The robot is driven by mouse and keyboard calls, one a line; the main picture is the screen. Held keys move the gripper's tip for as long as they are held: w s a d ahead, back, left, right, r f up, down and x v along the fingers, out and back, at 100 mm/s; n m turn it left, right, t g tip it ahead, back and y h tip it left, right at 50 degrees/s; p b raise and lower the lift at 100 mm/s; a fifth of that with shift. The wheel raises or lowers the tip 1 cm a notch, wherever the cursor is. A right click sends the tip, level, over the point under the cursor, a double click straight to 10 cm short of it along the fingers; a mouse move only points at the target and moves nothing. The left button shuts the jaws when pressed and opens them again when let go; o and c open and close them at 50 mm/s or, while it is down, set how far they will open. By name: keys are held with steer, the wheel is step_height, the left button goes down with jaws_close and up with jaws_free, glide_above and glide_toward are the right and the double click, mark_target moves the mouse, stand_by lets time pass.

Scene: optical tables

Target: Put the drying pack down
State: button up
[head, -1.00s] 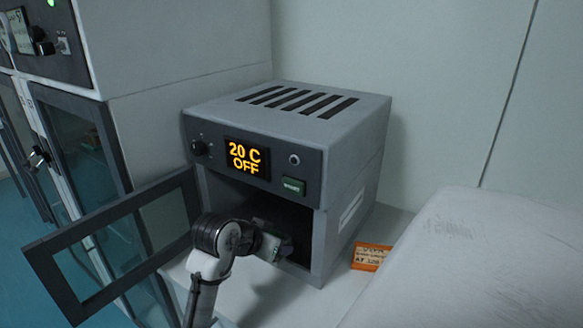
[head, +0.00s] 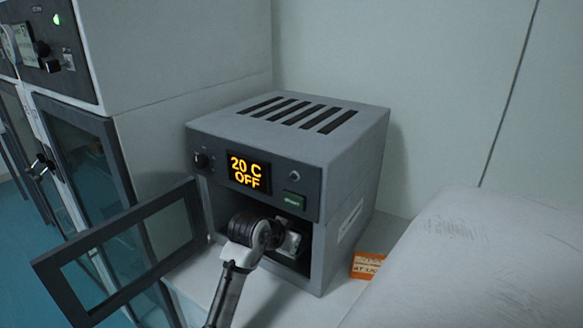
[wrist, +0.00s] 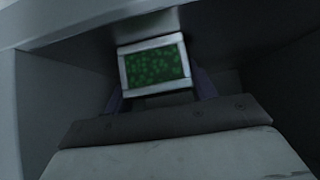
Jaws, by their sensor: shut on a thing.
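The drying pack (wrist: 154,67) shows in the wrist view as a small pale-framed box with a green speckled window. My gripper (wrist: 153,92) is shut on it, with a finger showing on each side. In the head view my gripper (head: 288,240) is inside the open mouth of the small grey oven (head: 331,150), and the pack is hidden or too dark to make out there. I cannot tell whether the pack touches the oven floor.
The oven door (head: 120,250) hangs open to the left. The oven display (head: 247,172) reads 20 C OFF. An orange label card (head: 367,265) lies right of the oven, beside a large pale rounded object (head: 480,260). A tall cabinet (head: 180,70) stands at the left.

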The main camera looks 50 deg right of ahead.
steer(key=o, duration=1.1)
steer(key=shift+o, duration=0.2)
steer(key=b+v, duration=0.2)
steer(key=v, duration=1)
steer(key=shift+b, duration=0.4)
steer(key=shift+r, duration=0.1)
